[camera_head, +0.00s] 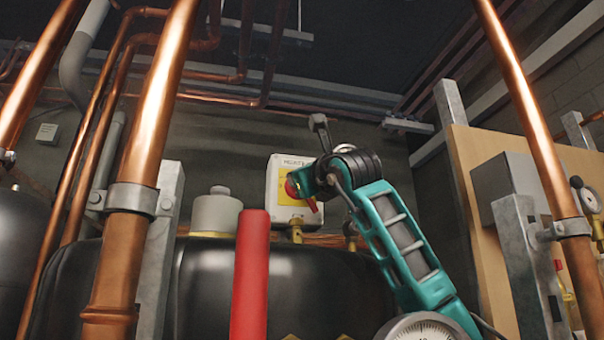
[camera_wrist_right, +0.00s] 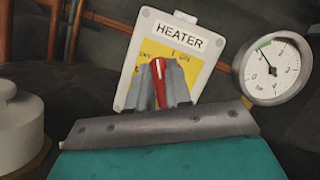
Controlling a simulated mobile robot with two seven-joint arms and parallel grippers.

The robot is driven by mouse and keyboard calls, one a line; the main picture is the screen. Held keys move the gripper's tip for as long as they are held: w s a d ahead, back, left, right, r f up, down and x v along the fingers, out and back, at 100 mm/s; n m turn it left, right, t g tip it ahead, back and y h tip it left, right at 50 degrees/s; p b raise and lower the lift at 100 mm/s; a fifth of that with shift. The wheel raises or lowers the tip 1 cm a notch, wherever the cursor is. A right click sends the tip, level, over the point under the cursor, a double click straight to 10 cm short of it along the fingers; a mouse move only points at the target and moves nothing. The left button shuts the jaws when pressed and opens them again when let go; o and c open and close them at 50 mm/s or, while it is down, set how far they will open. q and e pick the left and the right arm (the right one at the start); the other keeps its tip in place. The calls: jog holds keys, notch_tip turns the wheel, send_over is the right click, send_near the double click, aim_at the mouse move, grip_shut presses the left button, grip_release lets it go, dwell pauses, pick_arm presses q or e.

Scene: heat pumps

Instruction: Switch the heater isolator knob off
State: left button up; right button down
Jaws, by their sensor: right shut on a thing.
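The heater isolator is a pale box (camera_head: 277,210) with a yellow plate, fixed beyond the black tank in the head view. In the right wrist view the same box (camera_wrist_right: 146,31) is labelled HEATER. Its red knob (camera_wrist_right: 158,79) stands nearly upright, between a blurred left marking and "I ON" at right. My right gripper (camera_wrist_right: 161,82) has its grey fingers closed on either side of the knob. In the head view my right gripper (camera_head: 300,184) is at the box front and hides part of the knob. My left gripper is in neither view.
A pressure gauge (camera_wrist_right: 276,68) sits close right of the box in the wrist view. In the head view, thick copper pipes (camera_head: 150,125) and a red cylinder (camera_head: 251,275) stand in front. A black tank (camera_head: 200,290) lies below the box.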

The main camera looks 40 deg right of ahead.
jog(key=n+g+y, duration=0.1)
jog(key=n, duration=0.3)
jog(key=n+g+y, duration=0.1)
jog(key=n+y, duration=0.1)
jog(key=n, duration=0.3)
jog(key=n+y, duration=0.1)
jog(key=n, duration=0.3)
jog(key=shift+a+f+n+g+y, duration=0.15)
jog(key=shift+f+n+g+y, duration=0.15)
jog(key=shift+g, duration=0.1)
jog(key=c, duration=1)
grip_release()
jog(key=shift+c, duration=0.2)
jog(key=shift+s, duration=0.3)
jog(key=s+a+b, duration=0.1)
jog(key=s+b, duration=0.1)
jog(key=s, duration=0.9)
jog(key=shift+s+a, duration=0.15)
jog(key=shift+a, duration=0.05)
jog(key=shift+r, duration=0.1)
